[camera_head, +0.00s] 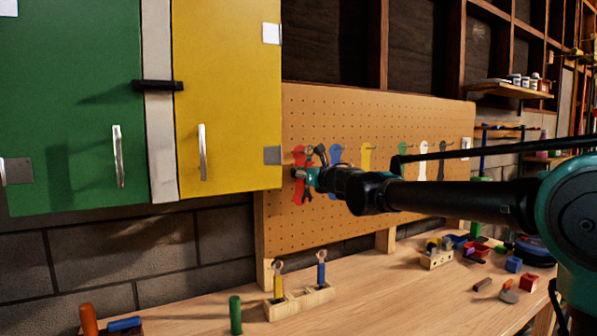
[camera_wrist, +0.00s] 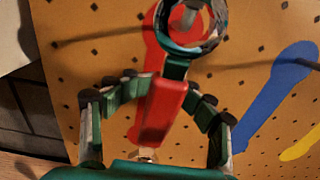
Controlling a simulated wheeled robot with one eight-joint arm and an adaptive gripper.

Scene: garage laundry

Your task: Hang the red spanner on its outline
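The red spanner has a red handle (camera_wrist: 165,105) and a shiny ring end (camera_wrist: 174,62), seen close up in the wrist view. My gripper (camera_wrist: 167,92) has its green, jointed fingers on both sides of the handle, with the tips against it. The ring end points up, in front of the upper part of the red outline (camera_wrist: 157,45) on the pegboard. A grey peg shows inside the ring's opening; I cannot tell whether the ring is around it. In the head view my gripper (camera_head: 311,177) covers part of the red outline (camera_head: 298,158), and the spanner is mostly hidden.
The pegboard (camera_head: 345,215) also carries blue (camera_head: 336,153), yellow (camera_head: 367,155) and other outlines to the right. Green and yellow cabinets (camera_head: 230,95) stand close on the left. On the bench below, a wooden holder (camera_head: 300,302) bears two upright spanners; loose blocks lie at the right.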

